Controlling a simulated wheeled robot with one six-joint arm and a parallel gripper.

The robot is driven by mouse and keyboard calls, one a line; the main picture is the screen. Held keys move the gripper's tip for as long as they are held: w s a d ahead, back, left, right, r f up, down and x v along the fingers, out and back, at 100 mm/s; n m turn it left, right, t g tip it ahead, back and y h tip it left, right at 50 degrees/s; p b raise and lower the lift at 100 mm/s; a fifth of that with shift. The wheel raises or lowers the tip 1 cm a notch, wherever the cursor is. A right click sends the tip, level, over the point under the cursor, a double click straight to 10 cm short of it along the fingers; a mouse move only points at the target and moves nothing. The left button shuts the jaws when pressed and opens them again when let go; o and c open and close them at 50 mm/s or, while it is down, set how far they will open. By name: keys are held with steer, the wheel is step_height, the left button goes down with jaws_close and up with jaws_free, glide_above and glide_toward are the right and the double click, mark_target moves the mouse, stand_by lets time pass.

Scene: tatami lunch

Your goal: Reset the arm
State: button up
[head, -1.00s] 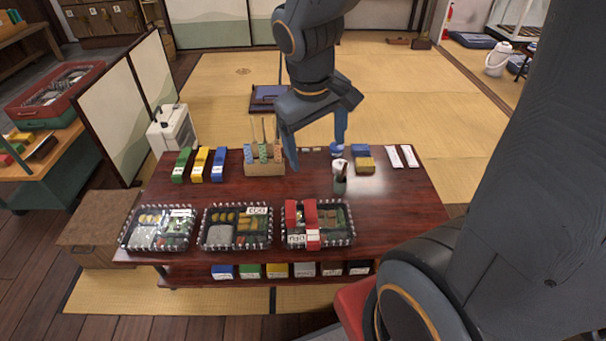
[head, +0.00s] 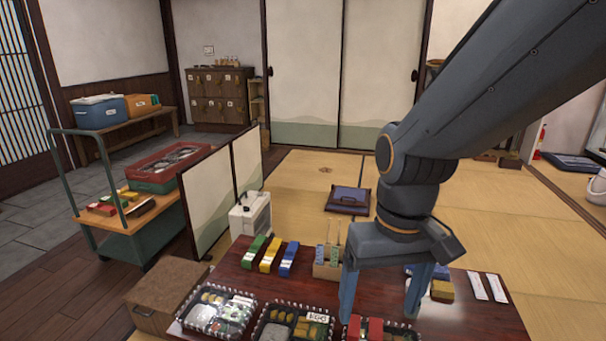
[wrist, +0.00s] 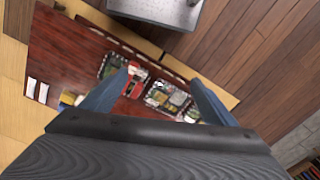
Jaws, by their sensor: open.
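My gripper (head: 382,296) hangs at the end of my arm over the low dark-red table (head: 476,318) in the head view. Its two blue-grey fingers point down and stand apart, with nothing visible between them. In the wrist view both fingers (wrist: 160,97) also show spread, with the table (wrist: 62,62) and the lunch boxes beyond them. A lunch box with a red band (head: 376,330) lies below my gripper in the head view, partly cut off by the bottom edge.
More lunch boxes (head: 218,312) line the table's near side. Green, yellow and blue packs (head: 270,256) and a wooden holder (head: 327,270) stand farther back. A folding screen (head: 208,200) and a cart (head: 150,240) are left. Open tatami (head: 300,185) lies beyond the table.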

steer(key=d+r+m+p, duration=0.1)
steer(key=d+r+p, duration=0.3)
steer(key=p, duration=0.8)
step_height(320, 180, up, 2)
steer(key=shift+s+d+r, duration=0.2)
steer(key=shift+s+d, duration=0.1)
steer(key=shift+s, duration=0.1)
stand_by(0.4)
